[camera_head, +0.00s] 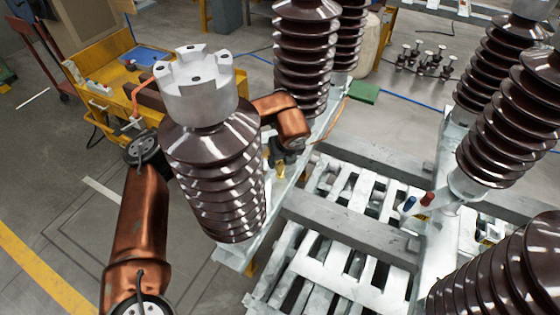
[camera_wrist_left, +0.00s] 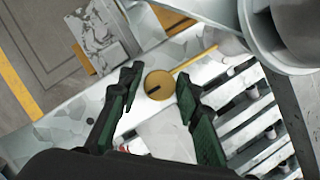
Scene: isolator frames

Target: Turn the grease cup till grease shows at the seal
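The grease cup is a round brass piece with a dark slot across its face, seen between my fingers in the left wrist view (camera_wrist_left: 159,84). In the head view it is a small brass spot (camera_head: 281,171) on the pale frame beam, beside the brown ribbed insulator. My left gripper (camera_wrist_left: 157,80) is open, with one dark green finger on each side of the cup; I cannot tell if they touch it. In the head view this gripper (camera_head: 284,155) is small and partly hidden behind the insulator. No grease can be made out. My right gripper is out of view.
The large brown insulator (camera_head: 215,170) with a metal cap stands in front of my left arm. More insulators (camera_head: 305,50) stand behind and at the right. Red and blue handles (camera_head: 427,199) lie on the right beam. A yellow cart (camera_head: 105,70) stands at the back left.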

